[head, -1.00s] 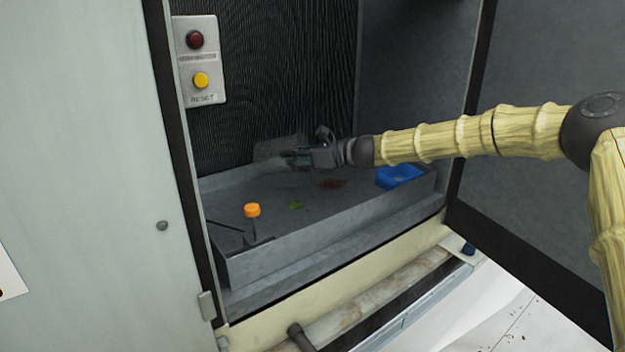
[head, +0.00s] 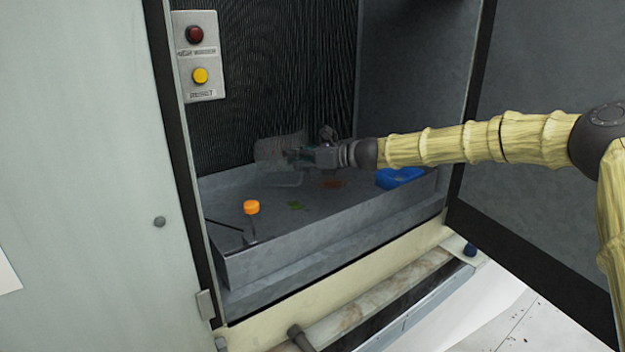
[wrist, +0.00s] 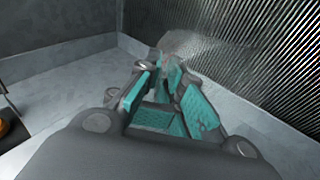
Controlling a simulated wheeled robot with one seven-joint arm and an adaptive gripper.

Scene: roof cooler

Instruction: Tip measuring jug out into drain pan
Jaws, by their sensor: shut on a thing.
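The measuring jug (head: 275,150) is clear and hard to make out against the dark fins in the head view. It is above the back of the drain pan (head: 330,232), a grey shallow tray with raised walls. My gripper (head: 296,156) is shut on the jug from its right side. In the wrist view, the teal-padded fingers (wrist: 172,82) close toward the faint jug (wrist: 200,44). The jug's exact tilt and any contents are unclear.
An orange-capped item (head: 251,208) stands at the pan's left front. A green leaf (head: 296,205), a reddish-brown patch (head: 333,184) and a blue object (head: 399,177) are in the pan. A button panel (head: 198,56) is at the left; a dark open door (head: 550,130) is at right.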

